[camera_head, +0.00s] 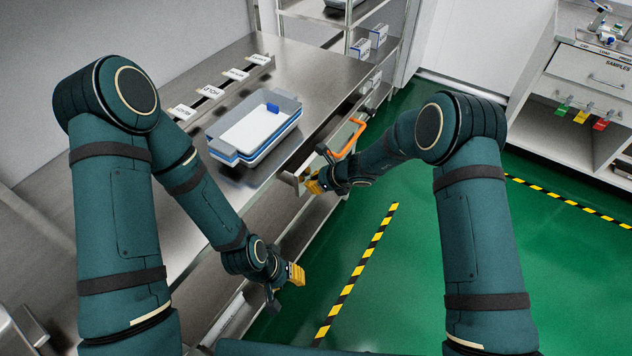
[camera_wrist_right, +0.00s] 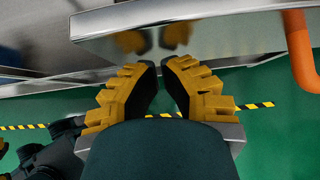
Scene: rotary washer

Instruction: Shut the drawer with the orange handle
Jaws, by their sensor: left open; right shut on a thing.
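The drawer (camera_head: 336,148) with the orange handle (camera_head: 349,140) stands pulled out from under the steel bench. Its shiny metal front (camera_wrist_right: 230,38) fills the top of the right wrist view, with part of the orange handle (camera_wrist_right: 299,50) at the right edge. My right gripper (camera_head: 314,184) is at the near end of the drawer front, beside the handle, not on it. Its fingertips (camera_wrist_right: 162,68) are close together against or just at the front's lower edge. The exact contact is hard to see. My left gripper (camera_head: 298,276) is open, lower down in front of the bench, away from the drawer.
A blue and white tray (camera_head: 215,150) sits on the bench top (camera_head: 315,75), before a row of labelled holders (camera_head: 211,91). Green floor (camera_head: 420,250) with striped tape lies free to the right. A cabinet with coloured tags (camera_head: 580,117) stands at the far right.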

